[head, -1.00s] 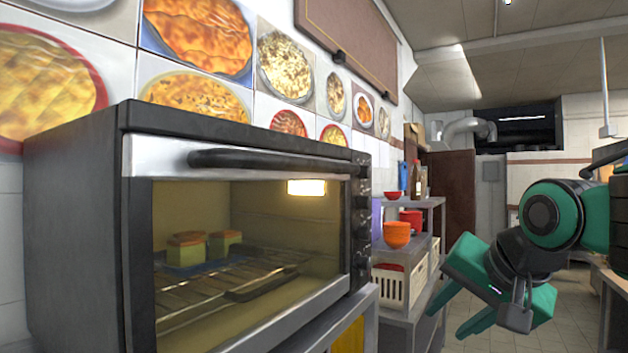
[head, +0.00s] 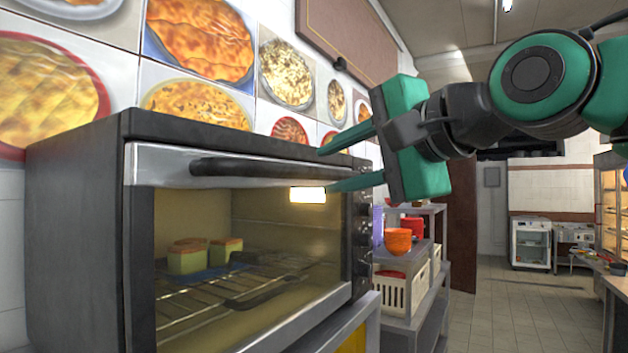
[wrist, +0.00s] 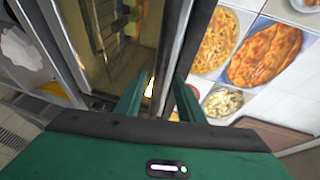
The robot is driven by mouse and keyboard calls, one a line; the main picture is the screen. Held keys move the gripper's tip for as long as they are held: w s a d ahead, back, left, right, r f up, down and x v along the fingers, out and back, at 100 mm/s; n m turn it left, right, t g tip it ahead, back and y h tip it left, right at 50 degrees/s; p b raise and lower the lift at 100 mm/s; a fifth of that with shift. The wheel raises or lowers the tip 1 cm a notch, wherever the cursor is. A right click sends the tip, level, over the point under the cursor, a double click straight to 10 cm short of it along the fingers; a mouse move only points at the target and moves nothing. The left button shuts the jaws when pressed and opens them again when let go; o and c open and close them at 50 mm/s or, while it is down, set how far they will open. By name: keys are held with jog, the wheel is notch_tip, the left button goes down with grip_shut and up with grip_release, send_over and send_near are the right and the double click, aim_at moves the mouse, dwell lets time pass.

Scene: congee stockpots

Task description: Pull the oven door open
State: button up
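The oven (head: 75,230) is a dark countertop unit on the left of the head view. Its glass door (head: 250,240) looks shut, with a dark horizontal handle (head: 250,168) along the top edge. My green gripper (head: 324,170) is at the handle's right end, coming from the right. Its fingers are open, one above and one below the handle's height. In the wrist view, my open gripper (wrist: 157,100) has the dark handle bar (wrist: 172,50) running between its fingers, closer to the right one. I cannot tell whether either finger touches it.
Inside the oven are a wire rack (head: 200,300) and small yellow-green cups (head: 187,258). A metal shelf with orange bowls (head: 398,241) and a white crate (head: 390,292) stands to its right. Food pictures (head: 200,40) cover the wall behind. The aisle floor at right is open.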

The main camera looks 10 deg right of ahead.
aim_at(323, 174)
jog(key=shift+x, duration=2.5)
grip_shut()
jog(key=shift+a, duration=0.1)
jog(key=shift+s+f, duration=0.1)
